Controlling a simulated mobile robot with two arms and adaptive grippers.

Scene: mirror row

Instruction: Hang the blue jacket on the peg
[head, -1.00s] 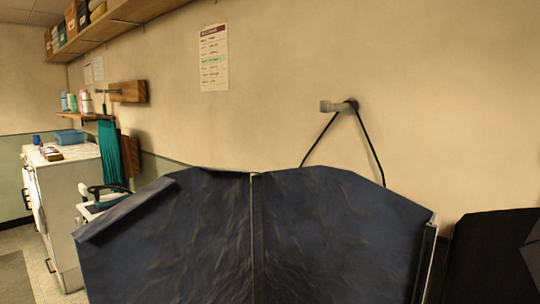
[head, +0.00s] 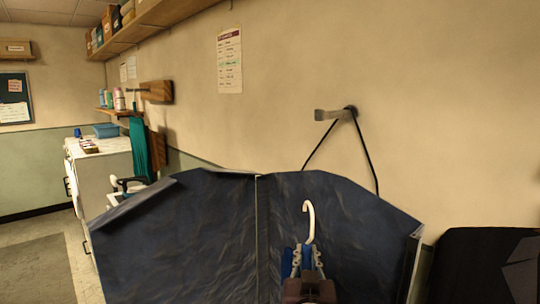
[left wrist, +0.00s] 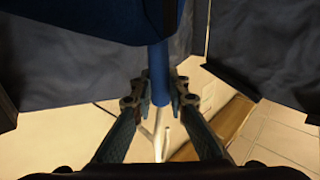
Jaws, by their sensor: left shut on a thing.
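The grey peg (head: 328,114) sticks out of the beige wall in the head view, with a black cord looped over it. My left gripper (head: 307,258) is low in the middle, apart from the peg and below it. It is shut on the neck of the blue jacket (left wrist: 118,18), whose white hook (head: 309,220) points up above the fingers. In the left wrist view the fingers (left wrist: 160,88) close around a blue tube-like neck. Most of the jacket is hidden or out of frame. My right gripper is not in view.
A large dark navy creased thing (head: 180,230) stands behind my left gripper; the cord runs down behind its top edge. A black shape (head: 470,260) is at lower right. A shelf (head: 160,22), teal cloth (head: 140,150) and white cabinet (head: 105,185) are at left.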

